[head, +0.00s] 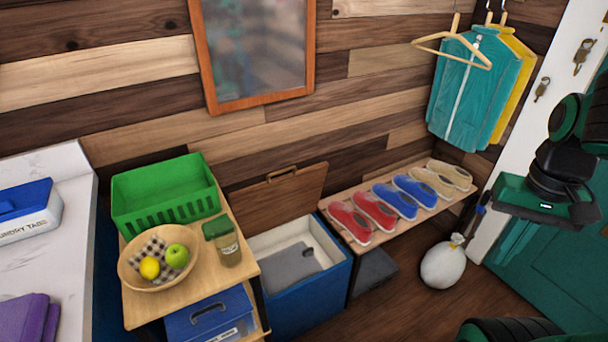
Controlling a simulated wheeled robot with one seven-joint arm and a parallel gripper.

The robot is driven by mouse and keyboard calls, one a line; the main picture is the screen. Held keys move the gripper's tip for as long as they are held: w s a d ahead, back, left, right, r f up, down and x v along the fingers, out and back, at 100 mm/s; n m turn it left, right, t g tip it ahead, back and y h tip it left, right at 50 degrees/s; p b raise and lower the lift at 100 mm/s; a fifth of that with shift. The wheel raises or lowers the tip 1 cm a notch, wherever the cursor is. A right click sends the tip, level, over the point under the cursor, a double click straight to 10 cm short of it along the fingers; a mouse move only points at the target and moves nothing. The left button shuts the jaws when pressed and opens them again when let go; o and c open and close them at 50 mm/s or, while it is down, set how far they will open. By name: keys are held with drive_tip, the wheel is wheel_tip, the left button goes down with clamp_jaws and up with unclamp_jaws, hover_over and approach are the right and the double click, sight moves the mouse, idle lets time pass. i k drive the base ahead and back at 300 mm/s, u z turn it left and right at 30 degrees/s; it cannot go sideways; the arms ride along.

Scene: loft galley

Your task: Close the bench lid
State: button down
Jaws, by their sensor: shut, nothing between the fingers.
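The bench is a blue box (305,306) with a pale inside, standing low between the wooden stand and the shoe rack. A folded grey item (291,262) lies inside the box. My gripper (484,207) is at the right, shut and empty, well apart from the lid, in front of the door side. Its fingers show small and dark.
A shoe rack (385,214) with several shoes adjoins the bench on the right. A white sack (442,264) stands on the floor. The wooden stand (237,226) at left holds a green crate (165,213), a fruit bowl (137,281) and a jar (227,249). Some floor is clear in front.

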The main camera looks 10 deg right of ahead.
sight(258, 208)
drive_tip(key=u, duration=0.4)
drive_tip(key=k, duration=0.1)
drive_tip(key=z, duration=0.8)
drive_tip(key=i, duration=1.1)
drive_tip(key=u, duration=0.6)
